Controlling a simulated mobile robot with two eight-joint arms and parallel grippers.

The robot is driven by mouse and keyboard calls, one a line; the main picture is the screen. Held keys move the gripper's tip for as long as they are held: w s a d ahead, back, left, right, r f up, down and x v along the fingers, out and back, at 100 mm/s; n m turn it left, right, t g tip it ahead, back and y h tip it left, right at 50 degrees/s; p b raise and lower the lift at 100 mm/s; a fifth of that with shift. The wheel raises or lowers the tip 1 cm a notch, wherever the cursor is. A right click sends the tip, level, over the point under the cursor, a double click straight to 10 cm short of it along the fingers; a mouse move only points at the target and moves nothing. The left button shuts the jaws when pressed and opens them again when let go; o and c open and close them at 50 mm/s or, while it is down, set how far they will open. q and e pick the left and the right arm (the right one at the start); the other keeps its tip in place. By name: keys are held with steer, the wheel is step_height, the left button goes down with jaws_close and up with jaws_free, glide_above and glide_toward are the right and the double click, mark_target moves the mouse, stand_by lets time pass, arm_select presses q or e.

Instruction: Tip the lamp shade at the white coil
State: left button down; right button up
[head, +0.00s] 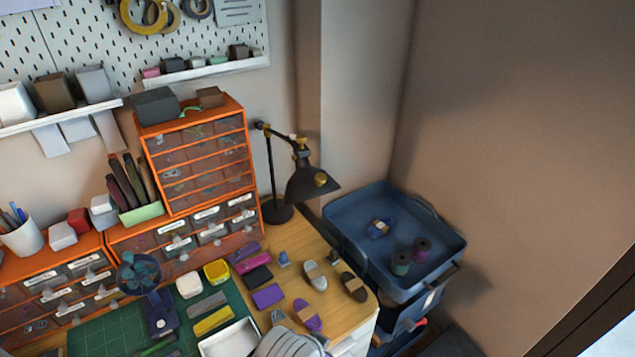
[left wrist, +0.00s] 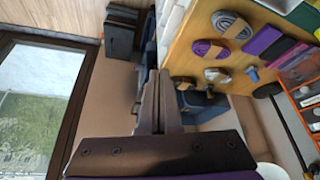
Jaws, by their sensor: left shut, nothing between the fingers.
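The desk lamp's black shade (head: 310,184) hangs from a jointed arm at the back right of the table in the head view, its opening facing down. The white coil (head: 315,275), oval with a tan band, lies on the wood in front of the lamp. It also shows in the left wrist view (left wrist: 217,75). My left gripper (left wrist: 158,78) is shut and empty in the left wrist view, apart from the coil in the picture. I cannot make out the lamp shade clearly there. My right gripper is in neither view.
A dark coil (head: 354,287) and a purple coil (head: 308,315) lie beside the white one. Orange drawer units (head: 205,155) stand left of the lamp. A blue tray (head: 345,212) with spools stands past the table's right edge. A pale ribbed object (head: 288,343) is cut off below.

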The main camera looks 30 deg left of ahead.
arm_select(q)
steer(key=c, duration=1.6)
jaws_free()
steer(key=c, duration=1.3)
jaws_free()
steer(key=o, duration=0.7)
steer(key=w+a+y, duration=0.1)
steer(key=w+a+r+n+y, duration=0.1)
steer(key=a, duration=0.1)
steer(key=w+a+r+n+y, duration=0.1)
steer(key=a, duration=0.1)
steer(key=shift+w+r+g+y+b, duration=0.2)
steer(key=shift+r+g+y+b, duration=0.1)
steer(key=shift+g+b, duration=0.1)
steer(key=n+t+y+b, duration=0.2)
steer(key=n+y, duration=0.9)
steer(key=y, duration=0.2)
glide_toward(313, 178)
steer(key=x, duration=0.3)
steer(key=r+x, duration=0.1)
steer(key=x, duration=0.2)
steer(key=r+p+x, duration=0.1)
steer(key=x, duration=0.3)
